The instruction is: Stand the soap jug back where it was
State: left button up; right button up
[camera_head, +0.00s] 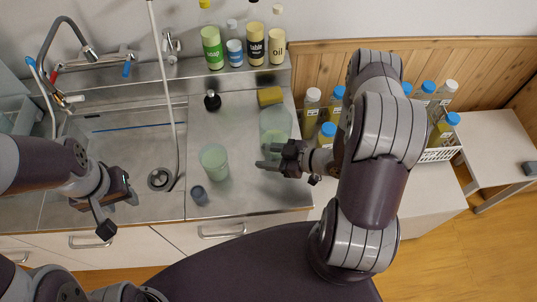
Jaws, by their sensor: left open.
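Two translucent pale green vessels stand on the steel counter, and I cannot tell for sure which is the soap jug. One green vessel (275,121) is at the back right of the drainboard, and the other green vessel (214,161) is left of it and nearer the front. My right gripper (266,156) is at the front of the back vessel, its fingers pointing left. I cannot tell whether it touches or holds that vessel. A bottle labelled soap (212,47) stands on the back ledge.
Other labelled bottles (255,44) share the ledge. A dark small bottle (212,100), a yellow sponge (270,96) and a small blue-grey cup (199,195) stand on the drainboard. The sink (130,160) is left.

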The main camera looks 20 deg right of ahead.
dwell(0.4)
jog(key=p+v, duration=0.3)
jog(key=v, duration=0.5)
dwell(1.3)
jog(key=b+v, duration=0.2)
jog(key=v, duration=1)
jog(key=shift+s+d+b, duration=0.2)
jog(key=shift+d+b, duration=0.05)
jog(key=shift+b, duration=0.05)
jog(key=shift+r, duration=0.1)
